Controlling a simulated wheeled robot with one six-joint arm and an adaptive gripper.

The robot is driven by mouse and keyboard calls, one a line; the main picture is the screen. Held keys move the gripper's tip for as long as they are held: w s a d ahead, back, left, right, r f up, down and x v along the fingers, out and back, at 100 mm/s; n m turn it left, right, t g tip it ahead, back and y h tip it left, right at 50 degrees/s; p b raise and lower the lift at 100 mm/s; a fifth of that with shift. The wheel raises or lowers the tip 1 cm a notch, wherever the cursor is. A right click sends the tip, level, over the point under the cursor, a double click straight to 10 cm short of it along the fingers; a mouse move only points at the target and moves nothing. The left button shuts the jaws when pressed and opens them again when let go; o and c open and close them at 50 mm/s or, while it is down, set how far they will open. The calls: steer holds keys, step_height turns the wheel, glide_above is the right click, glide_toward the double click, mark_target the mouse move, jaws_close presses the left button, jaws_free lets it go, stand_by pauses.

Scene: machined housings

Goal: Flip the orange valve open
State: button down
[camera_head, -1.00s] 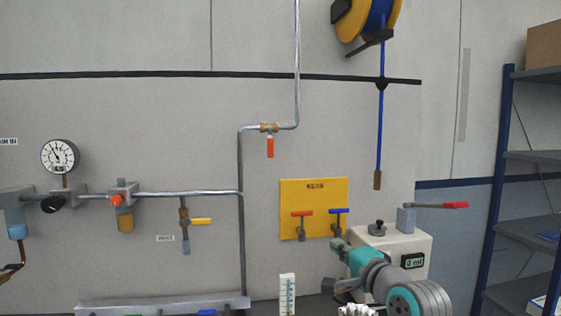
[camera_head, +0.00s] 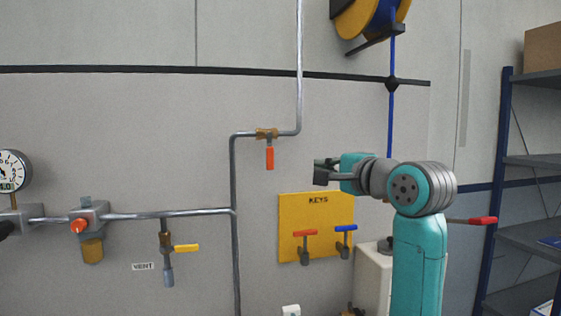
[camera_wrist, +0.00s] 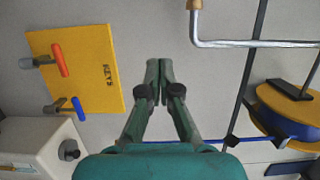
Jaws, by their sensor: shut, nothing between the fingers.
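The orange valve shows in the head view as a brass body on a short level pipe run, with an orange handle (camera_head: 270,158) hanging straight down, across the pipe. In the wrist view, which is turned sideways, a brass end of the valve (camera_wrist: 194,5) shows at the top edge; its handle is out of frame. My gripper (camera_head: 318,172) is to the right of the handle in the head view, apart from it. In the wrist view my gripper (camera_wrist: 159,64) has its fingertips together, with nothing between them.
A yellow KEYS board (camera_head: 315,212) below my gripper carries red-orange (camera_head: 305,233) and blue handles. A yellow vent handle (camera_head: 187,248) and an orange regulator knob (camera_head: 78,226) are at the left. A hose reel (camera_head: 365,18) hangs above; a shelf (camera_head: 530,76) stands right.

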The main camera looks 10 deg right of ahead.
mark_target(270, 150)
steer(key=w+a, duration=0.6)
steer(key=w, duration=0.3)
steer(key=shift+w+a, duration=0.2)
steer(key=shift+w, duration=0.1)
stand_by(0.4)
